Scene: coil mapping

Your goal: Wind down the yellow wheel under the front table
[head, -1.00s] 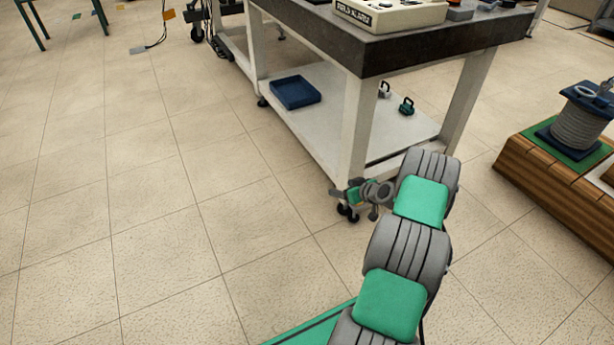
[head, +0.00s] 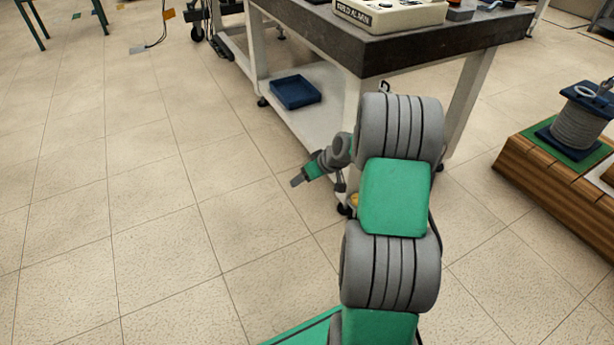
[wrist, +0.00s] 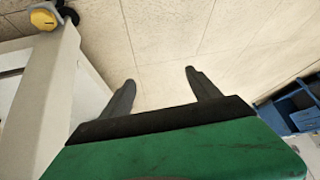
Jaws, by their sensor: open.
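The front table (head: 400,55) has a dark top and a pale frame with a lower shelf. The yellow wheel (wrist: 43,18) shows at the top left of the wrist view, at the end of a pale table leg (wrist: 40,110). A small yellow patch of it (head: 355,199) shows in the head view, low by the near leg and partly hidden by my arm. My gripper (head: 298,180) is left of that leg, above the floor. In the wrist view my gripper (wrist: 160,79) is open and empty, its fingers apart from the wheel.
A blue tray (head: 296,92) lies on the lower shelf. A control box (head: 390,14) stands on the table top. A wooden platform (head: 550,185) with a grey coil (head: 580,122) stands at the right.

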